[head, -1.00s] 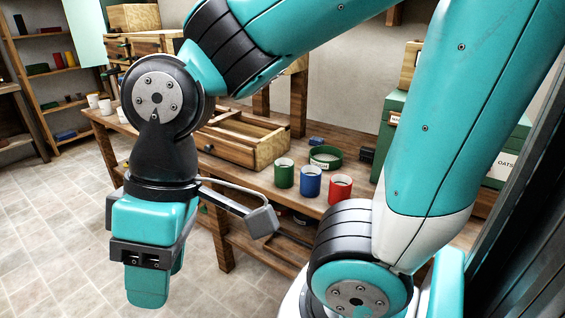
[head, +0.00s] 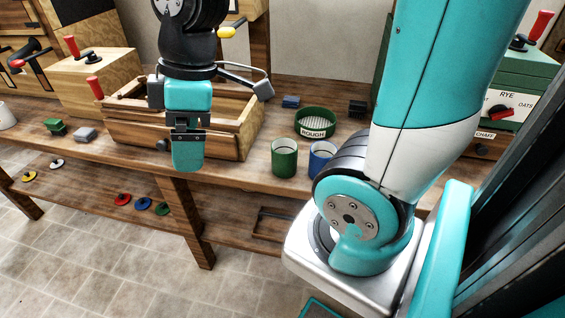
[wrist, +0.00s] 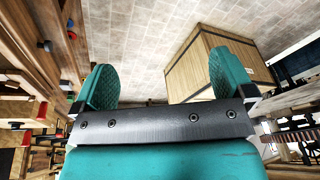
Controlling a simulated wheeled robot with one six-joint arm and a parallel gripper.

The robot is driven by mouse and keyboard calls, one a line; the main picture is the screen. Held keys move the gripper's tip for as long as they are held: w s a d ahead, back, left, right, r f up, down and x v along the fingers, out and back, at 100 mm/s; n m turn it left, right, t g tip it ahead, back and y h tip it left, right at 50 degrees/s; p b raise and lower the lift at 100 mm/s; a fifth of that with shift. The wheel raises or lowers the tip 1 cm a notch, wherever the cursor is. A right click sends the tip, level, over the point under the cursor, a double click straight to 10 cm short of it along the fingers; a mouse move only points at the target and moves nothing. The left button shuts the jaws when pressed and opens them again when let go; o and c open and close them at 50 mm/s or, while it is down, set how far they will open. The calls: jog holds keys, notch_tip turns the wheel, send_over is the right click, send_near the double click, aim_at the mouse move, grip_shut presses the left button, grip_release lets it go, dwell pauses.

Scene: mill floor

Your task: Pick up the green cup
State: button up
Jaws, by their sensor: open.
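The green cup (head: 284,158) stands upright near the front edge of the wooden bench, in the middle of the head view. My gripper (head: 187,160) hangs to the left of it, in front of the open wooden box, apart from the cup. In the wrist view my gripper (wrist: 160,85) shows its two teal fingers spread apart with nothing between them. The green cup does not show clearly in the wrist view.
A blue cup (head: 320,158) stands just right of the green cup, partly hidden by my arm. A green sieve marked ROUGH (head: 316,122) lies behind them. The wooden box (head: 235,138) is to the left. In the wrist view a wooden crate (wrist: 205,65) stands on the tiled floor.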

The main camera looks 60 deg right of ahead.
jog(key=w+d+f+n+h, duration=0.1)
jog(key=w+d+f+n, duration=0.1)
jog(key=d, duration=0.6)
jog(key=w+d+f+n+h, duration=0.1)
jog(key=w+d+n, duration=0.1)
jog(key=d, duration=0.6)
jog(key=n+g+b, duration=0.1)
jog(key=n+b, duration=0.1)
jog(key=n, duration=0.2)
send_over(284, 151)
jog(key=s+a, duration=0.2)
jog(key=a, duration=0.1)
notch_tip(284, 151, down, 14)
jog(key=f, duration=0.1)
jog(key=shift+h, duration=0.4)
jog(key=shift+d+f, duration=0.2)
jog(key=shift+f, duration=2.45)
jog(key=c, duration=1.1)
jog(key=shift+r, duration=0.15)
